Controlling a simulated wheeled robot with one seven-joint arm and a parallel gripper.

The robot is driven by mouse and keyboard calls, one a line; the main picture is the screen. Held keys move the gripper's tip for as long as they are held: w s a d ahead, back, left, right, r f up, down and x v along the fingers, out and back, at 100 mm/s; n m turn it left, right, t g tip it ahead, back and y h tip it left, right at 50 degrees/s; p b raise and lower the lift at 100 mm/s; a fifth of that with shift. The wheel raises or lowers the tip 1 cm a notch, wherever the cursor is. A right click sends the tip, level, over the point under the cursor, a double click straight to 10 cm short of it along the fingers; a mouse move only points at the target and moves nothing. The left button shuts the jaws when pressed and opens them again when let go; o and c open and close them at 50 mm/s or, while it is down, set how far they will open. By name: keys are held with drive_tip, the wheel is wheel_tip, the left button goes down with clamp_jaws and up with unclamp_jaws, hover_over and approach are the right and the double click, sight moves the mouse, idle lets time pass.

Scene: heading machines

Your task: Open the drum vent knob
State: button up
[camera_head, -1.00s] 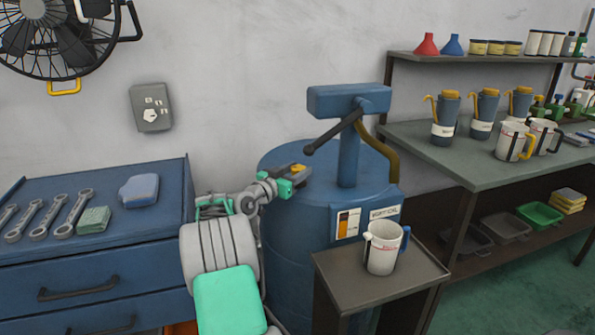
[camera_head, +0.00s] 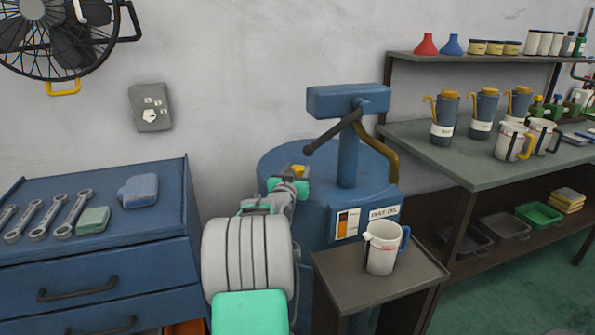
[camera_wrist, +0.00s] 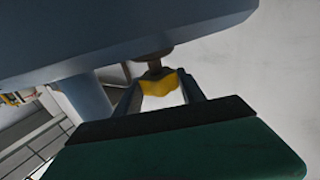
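The yellow vent knob (camera_head: 299,168) sits on top of the blue drum (camera_head: 275,215), left of the pump column. In the wrist view the knob (camera_wrist: 158,84) is on a short brown stem, with the blue drum top (camera_wrist: 110,30) along the upper part of the picture. My gripper (camera_head: 297,176) is at the knob, just over the drum top. In the wrist view its two fingers (camera_wrist: 161,80) stand apart with the knob between their tips. I cannot tell whether they touch it. In the head view my wrist hides the fingers partly.
The pump column (camera_head: 348,160) and its dark lever (camera_head: 333,134) rise just right of my gripper. A white jug (camera_head: 381,250) stands on a small stand (camera_head: 345,283) in front of the drum. A blue tool cabinet (camera_head: 110,250) is on the left.

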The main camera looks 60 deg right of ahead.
drive_tip(key=o, duration=0.4)
drive_tip(key=v, duration=0.8)
drive_tip(key=shift+d, duration=0.1)
